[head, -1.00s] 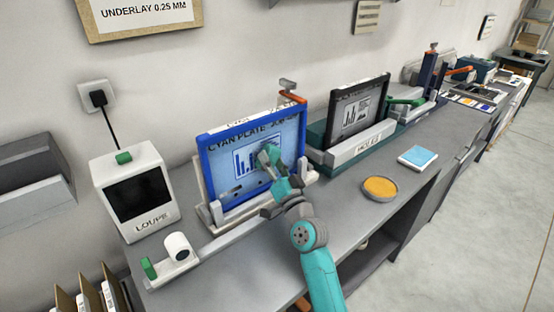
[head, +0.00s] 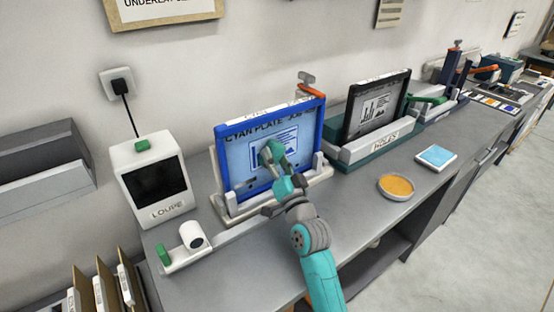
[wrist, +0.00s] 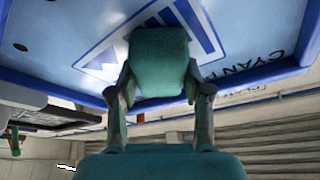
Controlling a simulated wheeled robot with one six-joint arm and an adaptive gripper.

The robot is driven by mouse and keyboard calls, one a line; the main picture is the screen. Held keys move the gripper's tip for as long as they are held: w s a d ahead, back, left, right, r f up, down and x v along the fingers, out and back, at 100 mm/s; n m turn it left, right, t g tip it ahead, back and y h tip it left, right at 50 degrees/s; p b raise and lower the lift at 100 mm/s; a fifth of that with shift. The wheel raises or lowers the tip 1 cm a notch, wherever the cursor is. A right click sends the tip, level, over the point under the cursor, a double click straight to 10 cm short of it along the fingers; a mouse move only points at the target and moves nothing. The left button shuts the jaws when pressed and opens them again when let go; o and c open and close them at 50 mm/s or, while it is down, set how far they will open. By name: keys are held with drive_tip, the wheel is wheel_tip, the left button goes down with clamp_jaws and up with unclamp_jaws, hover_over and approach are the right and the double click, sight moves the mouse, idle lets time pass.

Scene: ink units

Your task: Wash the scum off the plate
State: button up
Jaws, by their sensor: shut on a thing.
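The cyan plate (head: 239,168) stands upright in a blue frame in a pale stand on the bench. It has a dark bar-chart print and lettering, with small dark marks low on its left side. In the wrist view its blue surface (wrist: 60,30) fills the upper part. My gripper (wrist: 163,92) is shut on a dark green pad (wrist: 158,52), held between its two fingers in front of the plate's print. In the head view the green pad (head: 272,152) covers part of the print. I cannot tell whether it touches the plate.
A white loupe box (head: 154,183) stands left, with a small white holder (head: 190,250) before it. Right of the plate are a grey plate in a teal stand (head: 362,152), an orange round dish (head: 396,187) and a blue pad on a white tray (head: 436,156).

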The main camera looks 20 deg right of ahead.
drive_tip(key=shift+d+r, duration=0.1)
drive_tip(key=shift+r, duration=0.25)
drive_tip(key=shift+w+d, duration=0.5)
drive_tip(key=shift+d, duration=0.95)
drive_tip(key=shift+w+d, duration=0.45)
drive_tip(key=shift+d, duration=0.95)
drive_tip(key=shift+w+d, duration=0.5)
drive_tip(key=shift+d, duration=0.95)
drive_tip(key=shift+s+a, duration=0.45)
drive_tip(key=shift+a, duration=1)
drive_tip(key=shift+s+a, duration=0.5)
drive_tip(key=shift+a, duration=0.95)
drive_tip(key=shift+s+a, duration=0.45)
drive_tip(key=shift+a, duration=1)
drive_tip(key=s+d, duration=0.2)
drive_tip(key=s, duration=0.3)
drive_tip(key=shift+s, duration=0.35)
drive_tip(key=s, duration=0.2)
drive_tip(key=shift+s+d, duration=0.4)
